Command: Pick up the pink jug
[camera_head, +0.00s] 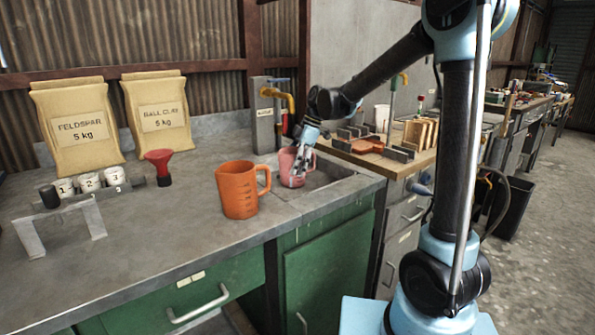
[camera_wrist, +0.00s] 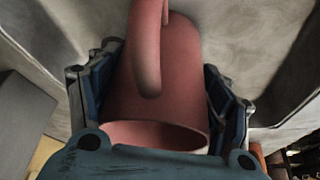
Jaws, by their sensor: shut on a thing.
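The pink jug (camera_head: 289,166) is at the sink at the right end of the grey counter in the head view, partly hidden by my gripper (camera_head: 300,158). In the wrist view the jug (camera_wrist: 168,85) fills the middle, with its handle toward the top of the picture and its open rim toward my palm. My gripper (camera_wrist: 160,100) has a finger on each side of the jug's body and is shut on it. I cannot tell whether the jug's base touches the sink.
An orange jug (camera_head: 238,189) stands just left of the sink. A post with a yellow tap (camera_head: 280,97) rises behind it. A red funnel (camera_head: 159,165), numbered cups (camera_head: 88,182) and two sacks (camera_head: 78,127) are farther left. The front of the counter (camera_head: 130,255) is clear.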

